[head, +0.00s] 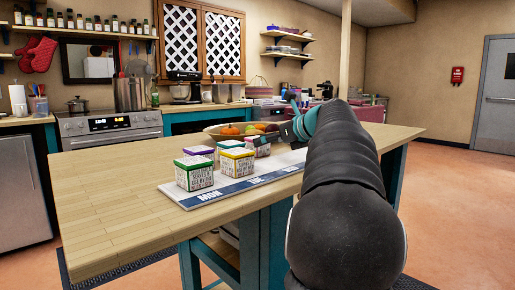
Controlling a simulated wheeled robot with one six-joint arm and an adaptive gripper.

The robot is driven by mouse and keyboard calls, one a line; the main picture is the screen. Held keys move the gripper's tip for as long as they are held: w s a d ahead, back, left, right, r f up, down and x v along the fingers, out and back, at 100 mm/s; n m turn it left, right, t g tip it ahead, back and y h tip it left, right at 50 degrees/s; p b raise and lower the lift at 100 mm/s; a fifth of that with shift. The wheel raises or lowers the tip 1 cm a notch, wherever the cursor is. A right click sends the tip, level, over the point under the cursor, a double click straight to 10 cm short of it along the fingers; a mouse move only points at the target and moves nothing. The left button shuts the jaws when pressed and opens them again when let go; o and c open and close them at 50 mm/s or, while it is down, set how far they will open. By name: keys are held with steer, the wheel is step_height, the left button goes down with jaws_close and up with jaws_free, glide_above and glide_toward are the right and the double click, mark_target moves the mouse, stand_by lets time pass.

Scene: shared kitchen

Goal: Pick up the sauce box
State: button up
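Several small white boxes with printed text and coloured lids stand on the island: a green-lidded box (194,174), a yellow-lidded box (237,164), a purple-lidded box (199,153) and a pink-lidded box (262,146). The print is too small to tell which is the sauce box. My gripper (287,130) is beyond the front boxes, just right of the pink-lidded box. My arm partly hides it. I cannot tell whether its fingers are open or touch anything.
The boxes stand on or beside a blue-and-white strip (232,189) marked with days. A fruit bowl (226,136) stands behind them. The left part of the wooden island top (115,205) is clear. A stove (110,128) stands at the back wall.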

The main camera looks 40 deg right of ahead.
steer(key=x, duration=0.5)
steer(key=shift+w+a+r, duration=0.15)
steer(key=shift+a+r, duration=0.1)
steer(key=shift+a, duration=0.05)
steer(key=c, duration=1.4)
